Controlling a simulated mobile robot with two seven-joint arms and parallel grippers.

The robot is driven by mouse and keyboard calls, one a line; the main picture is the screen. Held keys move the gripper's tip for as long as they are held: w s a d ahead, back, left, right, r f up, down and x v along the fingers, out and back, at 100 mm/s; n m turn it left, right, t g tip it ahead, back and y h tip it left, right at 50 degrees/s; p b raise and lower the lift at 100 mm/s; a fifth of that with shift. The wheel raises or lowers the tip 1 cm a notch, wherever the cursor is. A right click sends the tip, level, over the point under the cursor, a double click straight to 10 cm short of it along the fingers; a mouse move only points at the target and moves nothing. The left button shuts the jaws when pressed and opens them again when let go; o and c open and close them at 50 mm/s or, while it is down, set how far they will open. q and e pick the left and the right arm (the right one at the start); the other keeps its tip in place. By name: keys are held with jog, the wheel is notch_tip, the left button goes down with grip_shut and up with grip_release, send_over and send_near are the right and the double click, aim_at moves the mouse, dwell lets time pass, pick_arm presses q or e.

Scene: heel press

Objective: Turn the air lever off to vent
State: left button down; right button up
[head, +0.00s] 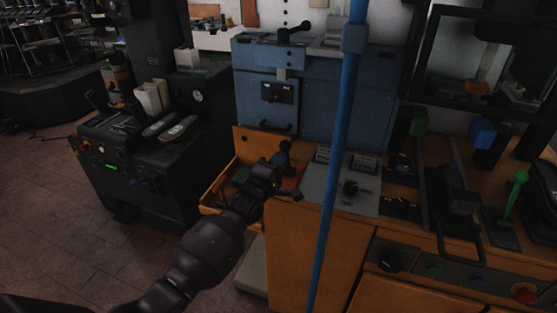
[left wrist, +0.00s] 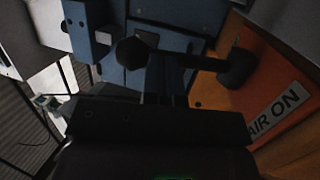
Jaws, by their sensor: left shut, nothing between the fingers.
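A white "AIR ON" label (left wrist: 275,113) is on the orange panel below right of the knob. My left gripper (left wrist: 167,78) is shut and empty, close to the bar; I cannot tell whether it touches. In the head view my left gripper (head: 284,174) is over the orange bench's left end, hiding most of the lever area. My right gripper is not in view.
A blue vertical post (head: 338,150) stands just right of my left gripper. A blue cabinet (head: 330,105) is behind it. A black machine (head: 150,190) stands to the left, with floor between. A green-knobbed lever (head: 514,195) and a red button (head: 523,292) are far right.

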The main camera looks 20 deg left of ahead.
aim_at(285, 146)
pick_arm(q)
jog(key=shift+w+r+g+y+p, duration=0.15)
jog(key=shift+w+r+g+p, duration=0.15)
jog(key=shift+r+p, duration=0.25)
jog(key=shift+w+r+g+y+p, duration=0.15)
jog(key=shift+w+r+g+p, duration=0.15)
jog(key=shift+r+p, duration=0.2)
jog(key=w+g+p, duration=0.1)
jog(key=p, duration=0.1)
jog(key=w+n+g+p, duration=0.1)
jog(key=p, duration=0.1)
jog(key=shift+w+r+g+y, duration=0.1)
jog(key=shift+r+g+y, duration=0.05)
jog(key=shift+g+y, duration=0.15)
jog(key=shift+w+d+g, duration=0.1)
jog(key=shift+w+g, duration=0.2)
jog(key=shift+g, duration=0.1)
jog(key=shift+w+f, duration=0.25)
jog(key=shift+w, duration=0.25)
jog(key=shift+w+r, duration=0.1)
jog(key=shift+w, duration=0.4)
jog(key=shift+r, duration=0.15)
jog(key=shift+r, duration=0.1)
